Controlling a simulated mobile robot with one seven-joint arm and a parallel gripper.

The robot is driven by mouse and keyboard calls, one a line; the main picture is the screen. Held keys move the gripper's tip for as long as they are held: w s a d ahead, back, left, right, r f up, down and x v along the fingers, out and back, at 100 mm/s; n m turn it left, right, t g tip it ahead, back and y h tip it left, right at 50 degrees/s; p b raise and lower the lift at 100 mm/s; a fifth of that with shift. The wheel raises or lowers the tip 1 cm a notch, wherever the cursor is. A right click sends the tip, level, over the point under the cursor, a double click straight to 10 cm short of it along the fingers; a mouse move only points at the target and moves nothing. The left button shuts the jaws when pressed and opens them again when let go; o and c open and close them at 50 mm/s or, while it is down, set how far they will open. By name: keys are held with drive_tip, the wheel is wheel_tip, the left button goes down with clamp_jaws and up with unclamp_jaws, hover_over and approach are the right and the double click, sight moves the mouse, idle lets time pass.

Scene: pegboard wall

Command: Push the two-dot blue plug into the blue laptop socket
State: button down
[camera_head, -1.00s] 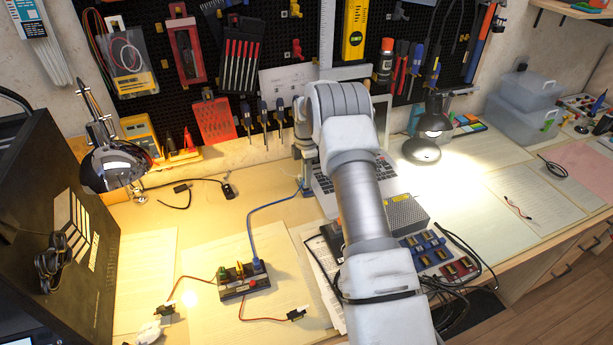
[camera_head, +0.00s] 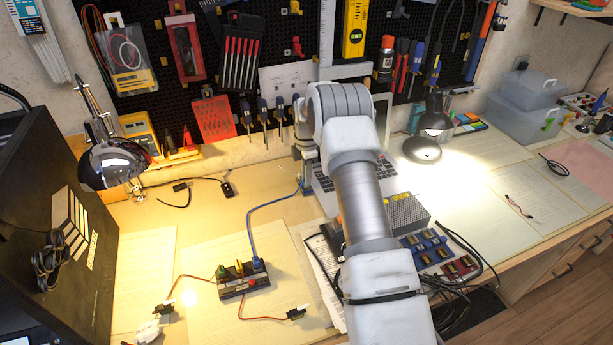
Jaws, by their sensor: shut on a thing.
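My gripper (camera_head: 304,185) points down at the left edge of the laptop (camera_head: 324,198), at the far end of my arm. It is shut on the blue plug at the end of a blue cable (camera_head: 268,203). The plug is mostly hidden by the fingers and too small to make out its dots. The cable's other end runs to a dark box (camera_head: 243,285) with coloured plugs on top. The laptop is partly hidden behind my arm. I cannot make out the blue socket, nor whether the plug touches it.
A grey speaker-like box (camera_head: 407,212) and a block of coloured connectors (camera_head: 440,252) stand right of my arm. A lit desk lamp (camera_head: 423,148) stands behind them, another lamp (camera_head: 112,165) at left. Papers cover the front of the bench. The pegboard (camera_head: 290,60) closes the back.

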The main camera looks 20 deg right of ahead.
drive_tip(key=shift+f, duration=0.5)
drive_tip(key=c, duration=0.8)
unclamp_jaws()
drive_tip(key=shift+o, duration=0.2)
drive_tip(key=shift+r, duration=0.1)
drive_tip(key=shift+r+p, duration=1)
drive_tip(key=shift+r, duration=1.45)
